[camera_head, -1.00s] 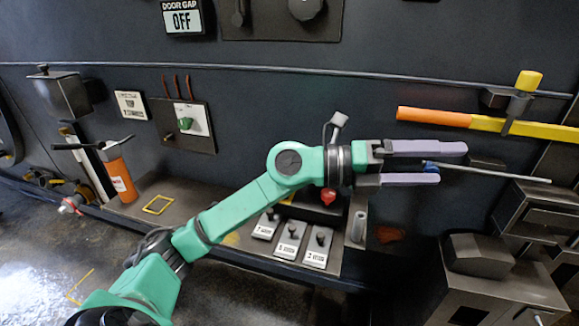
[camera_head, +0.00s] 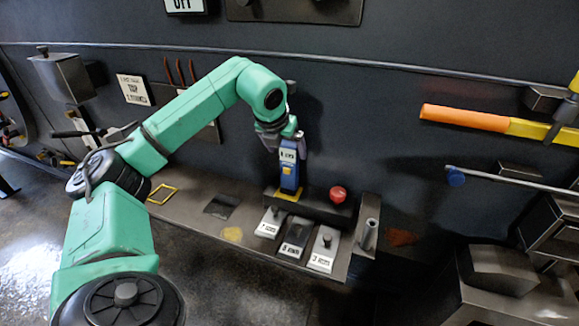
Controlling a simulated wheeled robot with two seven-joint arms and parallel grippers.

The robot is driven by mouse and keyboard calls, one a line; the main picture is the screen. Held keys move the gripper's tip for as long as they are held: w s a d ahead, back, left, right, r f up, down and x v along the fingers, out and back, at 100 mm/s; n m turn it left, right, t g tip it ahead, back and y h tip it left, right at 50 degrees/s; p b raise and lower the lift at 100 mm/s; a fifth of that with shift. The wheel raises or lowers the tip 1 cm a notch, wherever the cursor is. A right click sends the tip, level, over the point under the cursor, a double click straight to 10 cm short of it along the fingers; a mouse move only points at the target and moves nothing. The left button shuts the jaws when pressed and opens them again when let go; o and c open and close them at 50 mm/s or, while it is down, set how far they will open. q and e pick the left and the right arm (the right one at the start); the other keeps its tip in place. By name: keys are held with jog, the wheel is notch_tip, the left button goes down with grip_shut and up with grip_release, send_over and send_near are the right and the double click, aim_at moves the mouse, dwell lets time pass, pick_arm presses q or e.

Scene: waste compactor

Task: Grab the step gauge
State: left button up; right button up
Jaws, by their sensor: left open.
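A blue upright device (camera_head: 289,176) with a white label and a small yellow part stands on a yellow-marked spot of the ledge. It is probably the step gauge, but its label is too small to read surely. My left gripper (camera_head: 287,141) points down at the top of this device, with its pale fingers at either side of the upper end. It is open, and I cannot tell whether a finger touches the device. The device's top is partly hidden by the gripper. My right gripper is not in view.
A red button (camera_head: 338,194) is right of the device. Several labelled switch plates (camera_head: 296,238) lie in front. An empty yellow outline (camera_head: 161,194) marks the ledge's left.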

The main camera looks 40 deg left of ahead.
aim_at(289, 156)
pick_arm(q)
jog(key=p+x, duration=0.1)
jog(key=x, duration=0.3)
jog(key=shift+d, duration=0.15)
grip_shut()
